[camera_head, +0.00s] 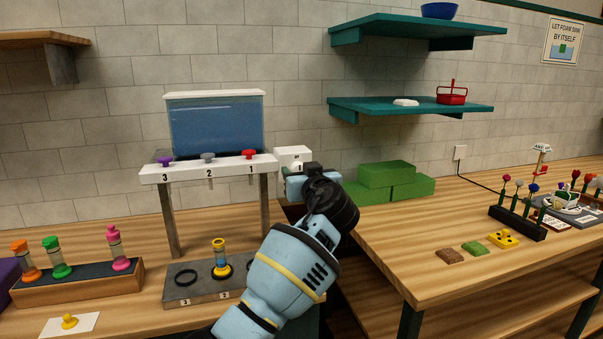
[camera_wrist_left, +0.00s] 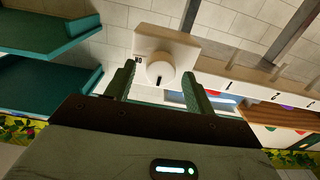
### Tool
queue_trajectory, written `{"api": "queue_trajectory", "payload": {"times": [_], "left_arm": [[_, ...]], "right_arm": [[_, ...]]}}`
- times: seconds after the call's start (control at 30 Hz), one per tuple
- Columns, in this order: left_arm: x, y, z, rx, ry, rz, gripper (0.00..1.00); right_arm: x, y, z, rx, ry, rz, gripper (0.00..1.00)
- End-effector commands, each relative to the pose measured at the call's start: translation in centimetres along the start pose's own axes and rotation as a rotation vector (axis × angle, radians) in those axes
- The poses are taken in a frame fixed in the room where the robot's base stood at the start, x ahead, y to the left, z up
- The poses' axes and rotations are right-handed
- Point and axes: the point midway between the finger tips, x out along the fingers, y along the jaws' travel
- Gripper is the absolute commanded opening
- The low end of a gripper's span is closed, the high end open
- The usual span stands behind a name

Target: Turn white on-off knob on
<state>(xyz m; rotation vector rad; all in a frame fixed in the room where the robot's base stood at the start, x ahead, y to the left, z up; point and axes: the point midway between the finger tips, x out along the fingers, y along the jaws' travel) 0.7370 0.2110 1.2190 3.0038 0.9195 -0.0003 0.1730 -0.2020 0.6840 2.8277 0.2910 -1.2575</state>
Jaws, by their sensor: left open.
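The white on-off knob (camera_wrist_left: 160,72) is round with a short black mark. It sits on the face of a white box (camera_wrist_left: 184,44), with small dark lettering beside it. In the head view the box (camera_head: 293,152) is at the right end of the white shelf, and my left gripper largely hides the knob. My left gripper (camera_head: 299,172) is in front of the box. In the wrist view its two fingers (camera_wrist_left: 160,82) are spread, one on each side of the knob, with gaps visible; contact cannot be seen. My right gripper is not in view.
A blue tank (camera_head: 215,125) stands above the white shelf (camera_head: 190,172) with purple, grey and red valves. A yellow-ended vial (camera_head: 220,258) stands on the grey base below. Green blocks (camera_head: 405,187) lie right of my arm.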

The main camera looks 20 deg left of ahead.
Motion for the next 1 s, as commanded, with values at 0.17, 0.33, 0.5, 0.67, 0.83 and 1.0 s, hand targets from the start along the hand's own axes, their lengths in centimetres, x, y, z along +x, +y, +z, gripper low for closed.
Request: {"api": "queue_trajectory", "payload": {"times": [0.17,0.33,0.5,0.67,0.83,1.0], "left_arm": [[0.0,0.0,0.0,0.0,0.0,0.0,0.48],[0.0,0.0,0.0,0.0,0.0,0.0,0.25],[0.0,0.0,0.0,0.001,0.0,0.0,0.1],[0.0,0.0,0.0,0.014,0.0,0.0,0.1],[-0.1,0.0,-0.1,0.073,0.001,0.0,0.1],[-0.1,0.0,-0.3,0.183,0.002,0.0,0.1]], "right_arm": [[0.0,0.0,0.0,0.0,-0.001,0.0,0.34],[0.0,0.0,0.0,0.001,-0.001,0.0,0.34],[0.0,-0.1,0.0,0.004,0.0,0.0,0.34],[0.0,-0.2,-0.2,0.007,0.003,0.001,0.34],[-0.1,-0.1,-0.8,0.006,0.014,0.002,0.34],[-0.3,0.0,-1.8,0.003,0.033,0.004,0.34]]}}
